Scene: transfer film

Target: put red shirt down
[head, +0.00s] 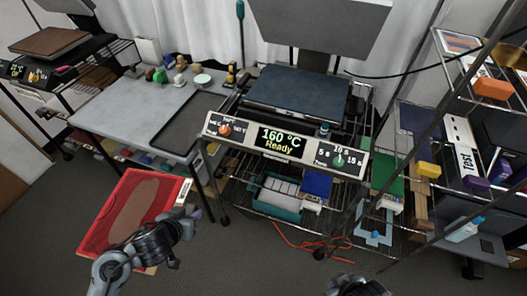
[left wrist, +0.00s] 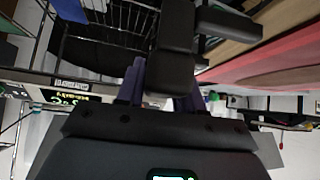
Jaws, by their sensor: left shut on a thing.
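The red shirt (head: 103,218) is flat on a thin board with a tan edge, at the lower left of the head view, beside the grey table's front. A brownish patch covers its middle, and a white label strip shows at its right edge. My left gripper (head: 190,215) is at the board's right edge, shut on the shirt and its board. In the left wrist view the red shirt (left wrist: 275,62) shows at upper right, beside my dark gripper parts (left wrist: 172,65); the grip itself is partly hidden. Only a piece of my right gripper (head: 358,287) shows at the bottom edge.
A grey table (head: 115,110) at left holds a dark tray (head: 185,125) and small coloured items at its back. A heat press (head: 298,93) reading "160 °C Ready" stands on a wire cart. A shelf rack with boxes is at right. An orange cable lies on the floor.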

